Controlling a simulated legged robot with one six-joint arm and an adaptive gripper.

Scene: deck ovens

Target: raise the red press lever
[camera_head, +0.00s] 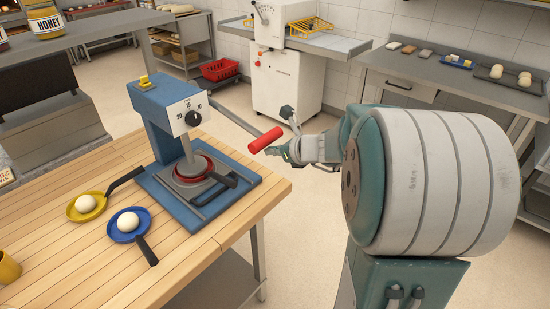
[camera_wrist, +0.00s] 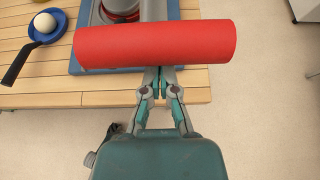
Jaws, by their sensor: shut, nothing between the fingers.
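The blue press (camera_head: 165,130) stands on the wooden table, with a dial on its front. Its grey lever rod runs out to the right and ends in a red handle (camera_head: 266,140), which sticks out past the table edge. A pan with a red rim (camera_head: 219,168) sits under the press head. My gripper (camera_head: 276,151) is just right of the handle. In the wrist view the red handle (camera_wrist: 150,45) lies across, beyond the fingertips. My gripper (camera_wrist: 161,72) is shut and empty there, its tips close under the handle; I cannot tell whether they touch.
A yellow pan (camera_head: 75,213) and a blue pan (camera_head: 120,236), each with a dough ball, lie on the wooden table (camera_head: 110,270). A white machine (camera_head: 287,75) and a steel counter (camera_head: 450,78) stand behind. The floor around the handle is clear.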

